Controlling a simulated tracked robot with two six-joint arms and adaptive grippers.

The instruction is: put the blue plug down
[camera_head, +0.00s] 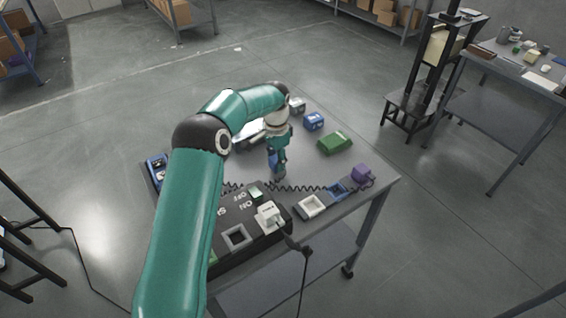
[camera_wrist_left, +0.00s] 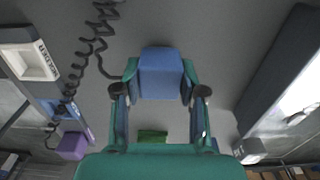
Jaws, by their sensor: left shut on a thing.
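My left gripper (camera_head: 277,158) is shut on the blue plug (camera_head: 279,171), over the middle of the grey table (camera_head: 330,170). In the left wrist view the blue plug (camera_wrist_left: 160,72) sits between the two fingers of the left gripper (camera_wrist_left: 160,88), with its far end past the fingertips. I cannot tell whether the plug touches the tabletop. My right gripper is in neither view.
A white-framed socket (camera_head: 312,206), purple plug (camera_head: 362,174) and coiled cord (camera_head: 300,188) lie nearby. A green block (camera_head: 335,142) and blue block (camera_head: 314,121) stand behind, with bare tabletop between.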

